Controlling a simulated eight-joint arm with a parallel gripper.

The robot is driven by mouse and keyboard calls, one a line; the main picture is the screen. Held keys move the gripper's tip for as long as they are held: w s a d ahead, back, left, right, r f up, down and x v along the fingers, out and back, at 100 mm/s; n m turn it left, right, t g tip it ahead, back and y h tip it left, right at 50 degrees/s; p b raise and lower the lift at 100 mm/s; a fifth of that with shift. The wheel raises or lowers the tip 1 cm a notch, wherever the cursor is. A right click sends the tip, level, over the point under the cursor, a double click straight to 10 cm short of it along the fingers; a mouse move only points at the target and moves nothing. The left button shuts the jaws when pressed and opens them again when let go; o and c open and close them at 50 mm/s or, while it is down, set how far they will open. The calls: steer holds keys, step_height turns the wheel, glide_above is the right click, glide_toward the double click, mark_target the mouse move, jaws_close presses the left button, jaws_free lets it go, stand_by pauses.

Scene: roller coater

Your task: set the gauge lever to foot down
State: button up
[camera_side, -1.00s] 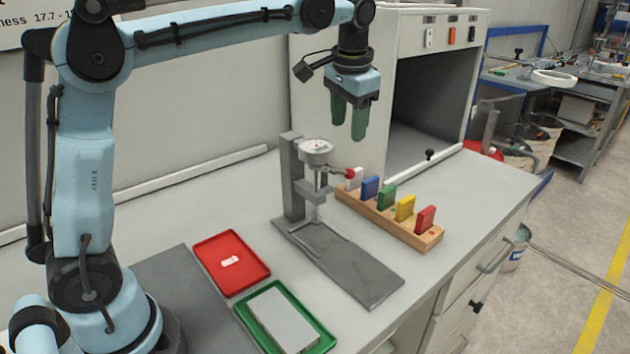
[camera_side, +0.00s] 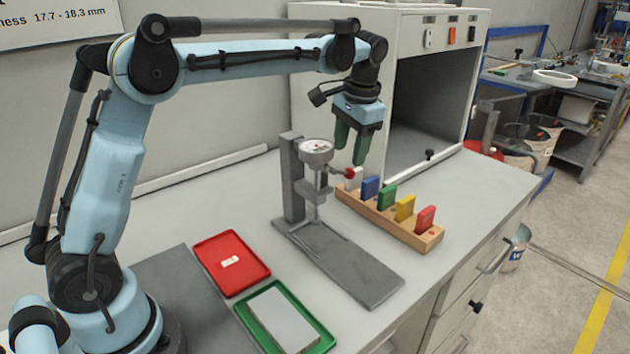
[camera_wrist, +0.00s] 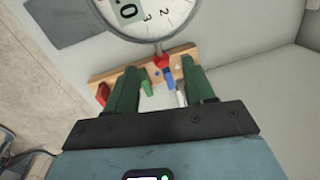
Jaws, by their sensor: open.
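The thickness gauge (camera_side: 316,152) stands on a grey post at the back of its flat base plate (camera_side: 355,270). Its lever ends in a red knob (camera_side: 350,172) that points right, towards the coloured blocks. My gripper (camera_side: 350,150) hangs fingers down, just above the knob and close to it, with its fingers apart. In the wrist view the red knob (camera_wrist: 162,62) shows between the two green fingers, below the dial (camera_wrist: 158,12). Contact between fingers and knob cannot be told. The foot under the dial is small, and its exact height is unclear.
A wooden rack (camera_side: 405,230) with several coloured blocks stands right of the gauge, below my gripper. A red tray (camera_side: 215,280) with a small white piece and a green tray (camera_side: 320,340) with a grey plate lie front left. A large cabinet (camera_side: 345,65) stands behind.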

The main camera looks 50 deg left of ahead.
mark_target(345, 171)
steer(key=shift+a+f, duration=0.15)
steer(key=shift+f, duration=0.75)
steer(key=shift+a+f, duration=0.2)
steer(key=shift+f, duration=0.75)
steer(key=shift+a+f, duration=0.15)
steer(key=shift+f, duration=0.75)
jaws_close()
